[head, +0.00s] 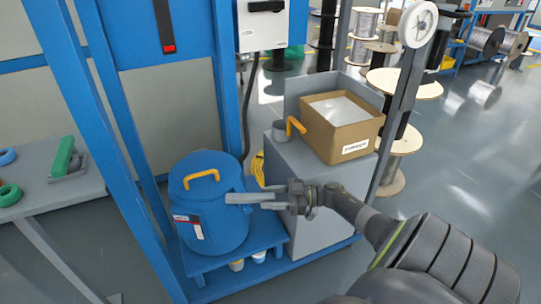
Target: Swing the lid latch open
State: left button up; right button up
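A blue drum (209,228) with a blue lid (203,168) stands on a low blue shelf. The lid is seated on the drum and carries a yellow handle (202,176). I cannot make out the lid latch clearly. My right gripper (252,200) comes in from the right, at the right side of the drum, and its pale grey fingers overlap the drum's upper wall in the head view. I cannot tell whether they touch it or how far apart they are. My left gripper is not in view.
A blue frame post (100,110) rises at left. A grey table (60,182) is farther left. Spools stand behind; open floor lies right.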

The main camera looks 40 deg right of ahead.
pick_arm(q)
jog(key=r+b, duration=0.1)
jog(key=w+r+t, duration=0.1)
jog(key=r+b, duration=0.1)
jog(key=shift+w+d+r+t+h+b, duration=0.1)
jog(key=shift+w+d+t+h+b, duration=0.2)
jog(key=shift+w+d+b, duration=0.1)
pick_arm(e)
jog(key=v, duration=1.7)
jog(key=shift+d, duration=0.15)
jog(key=shift+s, duration=0.15)
jog(key=shift+c, duration=0.2)
